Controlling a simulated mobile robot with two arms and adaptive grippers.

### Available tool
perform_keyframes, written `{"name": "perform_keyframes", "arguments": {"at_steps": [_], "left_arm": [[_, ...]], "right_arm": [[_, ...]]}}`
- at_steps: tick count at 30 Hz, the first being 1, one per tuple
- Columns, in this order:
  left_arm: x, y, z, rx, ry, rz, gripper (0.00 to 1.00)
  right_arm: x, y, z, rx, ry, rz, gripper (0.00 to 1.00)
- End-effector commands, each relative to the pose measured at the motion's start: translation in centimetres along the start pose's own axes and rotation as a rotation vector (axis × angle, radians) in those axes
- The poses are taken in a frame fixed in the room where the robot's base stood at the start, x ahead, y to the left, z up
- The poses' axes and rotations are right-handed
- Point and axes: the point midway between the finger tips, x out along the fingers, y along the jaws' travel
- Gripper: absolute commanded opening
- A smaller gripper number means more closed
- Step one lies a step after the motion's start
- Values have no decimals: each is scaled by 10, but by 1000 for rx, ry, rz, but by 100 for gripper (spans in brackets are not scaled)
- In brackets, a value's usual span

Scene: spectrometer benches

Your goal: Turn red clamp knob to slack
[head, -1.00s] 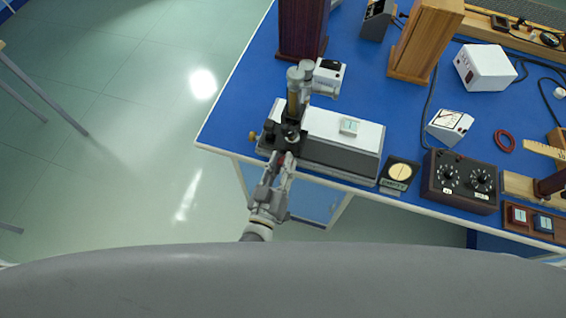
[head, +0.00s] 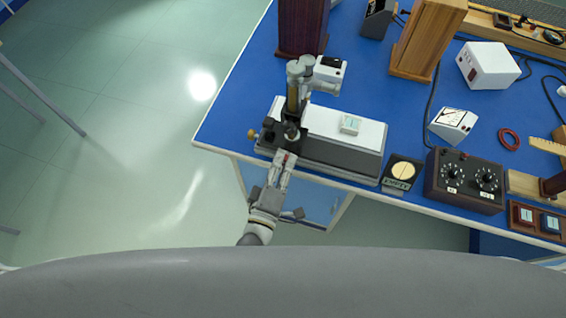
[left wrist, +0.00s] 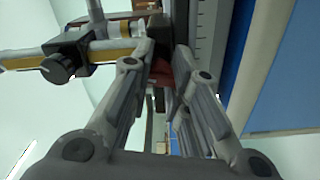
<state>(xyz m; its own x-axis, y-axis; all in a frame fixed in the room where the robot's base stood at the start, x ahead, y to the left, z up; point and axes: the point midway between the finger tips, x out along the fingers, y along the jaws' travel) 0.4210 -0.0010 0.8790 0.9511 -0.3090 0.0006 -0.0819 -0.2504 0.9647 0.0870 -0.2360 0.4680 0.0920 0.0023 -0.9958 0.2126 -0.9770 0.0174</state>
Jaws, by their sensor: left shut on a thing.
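The red clamp knob (head: 287,157) is at the front of the spectrometer's dark clamp block, by the table's front edge. In the left wrist view the red knob (left wrist: 163,74) shows between my fingers, partly hidden by them. My left gripper (head: 284,164) reaches up to it from the front and is shut on it. The left gripper (left wrist: 165,68) fills the middle of the wrist view. The spectrometer (head: 345,155) has a grey base with a white top and an upright grey-and-brass tube (head: 293,92) at its left end. My right gripper is not in view.
A brass-tipped side knob (head: 252,134) sticks out left of the clamp. A round-dial box (head: 401,173) and a dark two-knob box (head: 465,180) stand to the right along the front edge. A dark red wooden block (head: 301,28) stands behind.

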Motion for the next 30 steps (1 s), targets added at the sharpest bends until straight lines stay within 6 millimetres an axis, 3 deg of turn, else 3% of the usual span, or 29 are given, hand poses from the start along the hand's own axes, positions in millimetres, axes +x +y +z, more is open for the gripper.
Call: {"name": "perform_keyframes", "arguments": {"at_steps": [12,30], "left_arm": [[-1,-2,1,-233,-2,-3,0],[-1,-1,1,-287,-2,-3,0]], "right_arm": [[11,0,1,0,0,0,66],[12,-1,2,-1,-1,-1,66]]}}
